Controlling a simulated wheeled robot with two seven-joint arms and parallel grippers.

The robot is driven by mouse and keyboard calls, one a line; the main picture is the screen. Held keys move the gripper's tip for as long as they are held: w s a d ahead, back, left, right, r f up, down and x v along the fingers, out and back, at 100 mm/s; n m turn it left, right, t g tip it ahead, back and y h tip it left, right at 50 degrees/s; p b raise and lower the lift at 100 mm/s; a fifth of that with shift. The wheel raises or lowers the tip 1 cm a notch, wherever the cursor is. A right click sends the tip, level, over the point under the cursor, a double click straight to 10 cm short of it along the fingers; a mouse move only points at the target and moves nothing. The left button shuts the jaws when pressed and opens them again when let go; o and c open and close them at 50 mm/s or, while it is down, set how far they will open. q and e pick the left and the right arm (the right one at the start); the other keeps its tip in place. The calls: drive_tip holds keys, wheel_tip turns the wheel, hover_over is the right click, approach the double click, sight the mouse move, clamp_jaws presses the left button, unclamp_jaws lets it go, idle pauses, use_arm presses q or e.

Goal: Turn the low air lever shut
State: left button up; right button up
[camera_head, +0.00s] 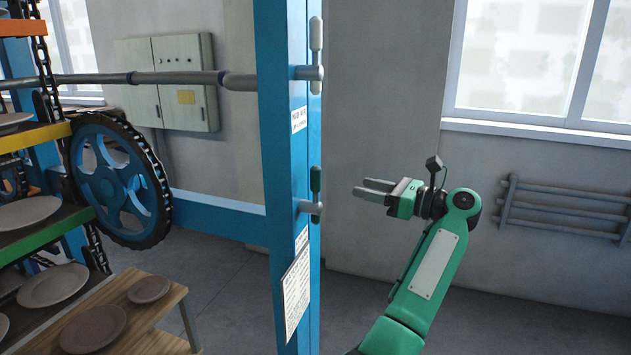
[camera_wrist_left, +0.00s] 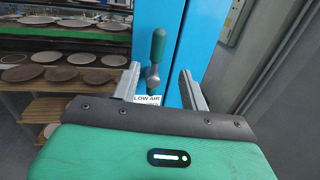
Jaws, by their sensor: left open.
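The low air lever (camera_head: 316,180) is on the blue post (camera_head: 287,180) in the head view, its dark green handle pointing up from a grey pivot. In the left wrist view the same lever (camera_wrist_left: 158,47) stands upright above a "LOW AIR" label (camera_wrist_left: 146,99). My left gripper (camera_head: 361,187) is open and empty, to the right of the lever at about its height, with a gap between them. In the left wrist view the lever appears between the two spread fingers. My right gripper is not in view.
A second lever (camera_head: 316,38) with a pale upright handle sits higher on the post. A paper notice (camera_head: 296,292) hangs below the low lever. A blue chain wheel (camera_head: 120,180) and racks of plates stand left. A wall rail (camera_head: 565,207) is at right.

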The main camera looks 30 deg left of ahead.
sight(320, 176)
use_arm(q)
drive_tip(key=a+p, duration=0.2)
drive_tip(key=a, duration=0.2)
drive_tip(key=s+a+p, duration=0.1)
drive_tip(key=a+p, duration=0.1)
drive_tip(key=a, duration=0.2)
drive_tip(key=a+p, duration=0.2)
drive_tip(key=a, duration=0.2)
drive_tip(key=shift+s+a+r, duration=0.15)
drive_tip(key=shift+r, duration=0.15)
drive_tip(key=shift+a+f, duration=0.1)
drive_tip(key=shift+a, duration=0.6)
drive_tip(key=shift+c, duration=0.3)
clamp_jaws()
